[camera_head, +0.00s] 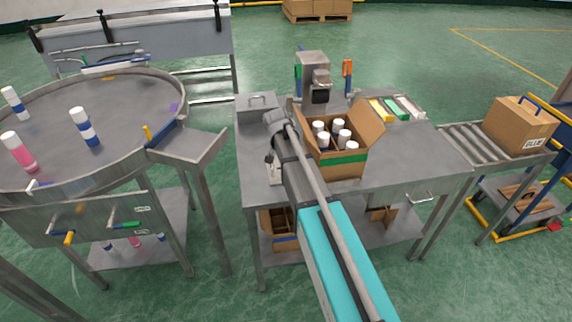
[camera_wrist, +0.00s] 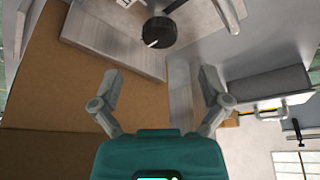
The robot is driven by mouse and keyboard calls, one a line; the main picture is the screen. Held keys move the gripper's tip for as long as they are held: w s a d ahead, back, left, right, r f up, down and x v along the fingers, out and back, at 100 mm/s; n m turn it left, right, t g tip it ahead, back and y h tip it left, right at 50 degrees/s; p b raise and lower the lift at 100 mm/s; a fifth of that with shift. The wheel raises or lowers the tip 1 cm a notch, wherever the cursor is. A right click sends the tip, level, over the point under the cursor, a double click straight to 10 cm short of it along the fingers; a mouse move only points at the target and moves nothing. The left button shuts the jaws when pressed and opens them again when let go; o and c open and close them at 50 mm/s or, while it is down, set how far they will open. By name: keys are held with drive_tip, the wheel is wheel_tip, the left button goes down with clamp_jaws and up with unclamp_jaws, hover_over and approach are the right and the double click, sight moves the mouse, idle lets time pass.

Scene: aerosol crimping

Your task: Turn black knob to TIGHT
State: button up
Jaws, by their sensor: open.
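The black knob (camera_wrist: 160,32) is round, with a white mark at its lower left edge in the wrist view. It sits on a grey metal fitting near the top of that view. My gripper (camera_wrist: 162,78) is open, its two fingers spread wide with nothing between them. The knob lies beyond the fingertips, apart from them and roughly centred between them. No TIGHT lettering is readable. In the head view my arm reaches over the steel workbench (camera_head: 420,158); I cannot make out the knob or the fingertips clearly there.
An open cardboard box (camera_head: 342,163) with several white-capped cans stands right beside my arm. A grey crimping machine (camera_head: 313,66) stands at the bench's back. A round table (camera_head: 125,100) with bottles is at left. A roller conveyor (camera_head: 470,146) carries a closed box (camera_head: 520,125) at right.

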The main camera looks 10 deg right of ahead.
drive_tip(key=shift+b+x, duration=2.7)
drive_tip(key=shift+x, duration=0.55)
